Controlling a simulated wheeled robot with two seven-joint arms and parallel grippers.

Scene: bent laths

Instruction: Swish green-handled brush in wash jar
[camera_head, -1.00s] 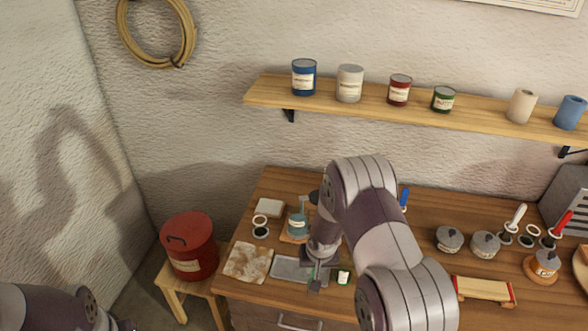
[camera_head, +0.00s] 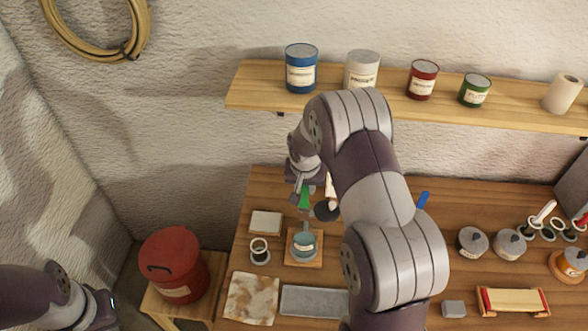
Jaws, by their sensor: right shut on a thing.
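The brush's green handle (camera_head: 304,197) is upright in my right gripper (camera_head: 304,188), which is shut on it. The brush points down over the wash jar (camera_head: 303,246), a teal jar with a pale label on a square wooden coaster (camera_head: 290,261). The lower end of the brush is at or just above the jar's mouth; I cannot tell whether it is inside. My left gripper (camera_head: 108,304) is low at the far left, away from the table, and its jaws are unclear.
A red bin (camera_head: 172,262) stands left. A shelf (camera_head: 250,93) with cans hangs behind. My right arm hides the table's middle.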

